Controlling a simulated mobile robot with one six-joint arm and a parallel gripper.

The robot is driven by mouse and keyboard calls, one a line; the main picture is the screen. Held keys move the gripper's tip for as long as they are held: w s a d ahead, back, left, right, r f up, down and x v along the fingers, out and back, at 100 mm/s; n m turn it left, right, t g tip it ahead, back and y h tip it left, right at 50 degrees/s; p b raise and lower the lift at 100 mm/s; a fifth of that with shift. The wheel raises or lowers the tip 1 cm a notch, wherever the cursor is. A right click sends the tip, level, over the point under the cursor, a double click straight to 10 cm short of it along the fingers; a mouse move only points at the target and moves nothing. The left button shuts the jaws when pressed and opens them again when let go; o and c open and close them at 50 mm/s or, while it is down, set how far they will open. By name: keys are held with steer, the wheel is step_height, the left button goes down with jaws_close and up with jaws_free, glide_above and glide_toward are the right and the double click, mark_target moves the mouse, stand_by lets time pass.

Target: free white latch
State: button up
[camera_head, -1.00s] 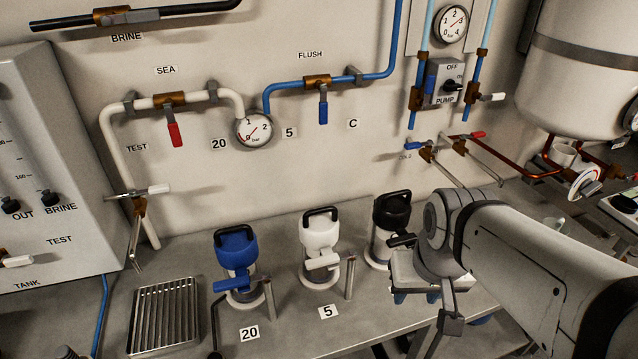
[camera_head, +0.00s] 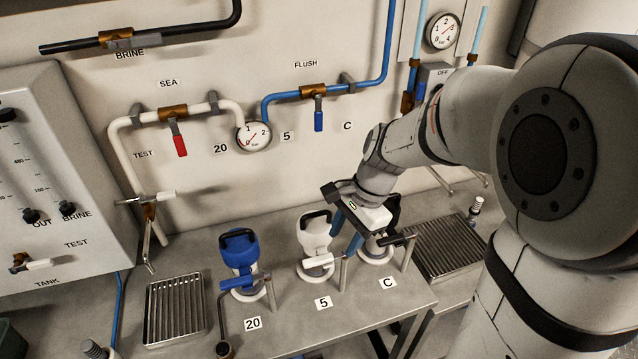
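The white canister (camera_head: 314,232) stands upright on the bench above the label 5, its black handle on top. Its white latch (camera_head: 318,261) is a short lever lying across the canister's lower front, its right end beside a metal post (camera_head: 344,272). My gripper (camera_head: 346,234) hangs just right of the white canister, pointing down, its two blue fingers apart. The fingers are above and to the right of the latch, with nothing seen between them. I cannot tell whether a finger touches the canister.
The blue canister (camera_head: 238,252) with a blue latch stands left, above label 20. The black-and-white canister (camera_head: 376,250) at C is partly hidden behind my gripper. Drain grates (camera_head: 176,308) lie at the bench's left and right. Pipes and a gauge (camera_head: 253,135) line the wall.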

mark_target(317, 259)
steer(key=w+a+m, duration=0.1)
steer(key=w+a+m+p, duration=0.1)
steer(key=m, duration=0.1)
steer(key=shift+w+f+g+y, duration=0.15)
steer(key=shift+w+g+y, duration=0.15)
steer(key=shift+y, duration=0.1)
steer(key=x, duration=0.7)
steer(key=shift+s+a+f, duration=0.1)
steer(key=shift+a+f, duration=0.15)
steer(key=shift+f, duration=0.1)
jaws_close()
steer(key=shift+d, duration=0.1)
